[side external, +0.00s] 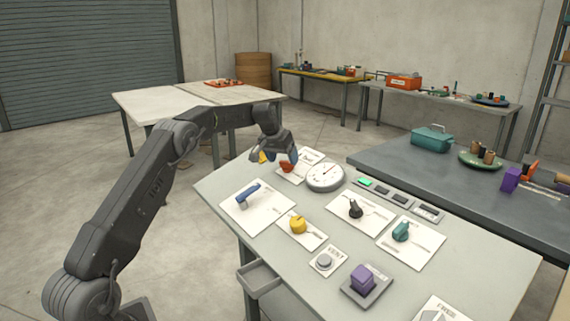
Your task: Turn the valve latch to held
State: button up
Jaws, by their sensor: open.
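My gripper (271,154) is open and hangs over the far left corner of the grey control table. Just below and right of it, a red-orange control (287,166) sits on a white plate, partly hidden by the gripper. I cannot tell whether they touch. A yellow piece (262,157) shows beside the fingers. Other controls on white plates are a blue lever (247,194), a yellow knob (298,225), a black knob (355,208) and a teal knob (401,231). The plate labels are too small to read, so I cannot tell which one is the valve latch.
A round white dial (325,177) stands close right of my gripper. A strip with a lit green panel (365,182), a purple block (362,279) and a grey push button (324,261) are also on the table. A second table (450,180) adjoins at the right.

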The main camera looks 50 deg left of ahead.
aim_at(287, 165)
jog(key=shift+x, duration=1.4)
jog(key=shift+c, duration=0.2)
jog(key=c, duration=0.9)
